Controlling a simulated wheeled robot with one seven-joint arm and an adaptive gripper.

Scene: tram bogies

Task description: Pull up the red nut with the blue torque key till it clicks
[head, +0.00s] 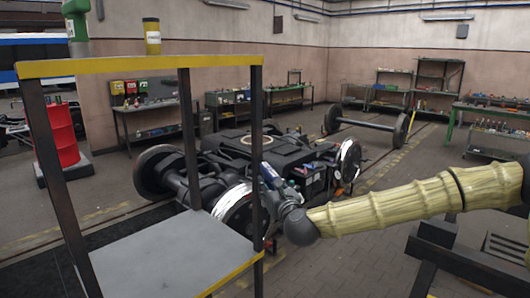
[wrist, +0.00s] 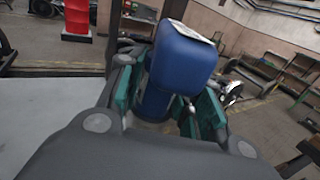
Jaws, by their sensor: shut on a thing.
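The blue torque key (wrist: 182,58) stands between the fingers of my gripper (wrist: 165,100) in the wrist view, with a blue block-like body and a pale label on top. The fingers are shut on it, and its lower part is partly hidden by them. My gripper (head: 277,187) is there near the bogie's front wheel (head: 232,208). I cannot make out the red nut for certain in either view.
A stand with dark posts, a yellow-edged top bar (head: 140,66) and a grey shelf (head: 175,255) is close on the left. A red barrel (head: 61,135) stands behind it. A loose wheelset (head: 368,122) lies behind the bogie.

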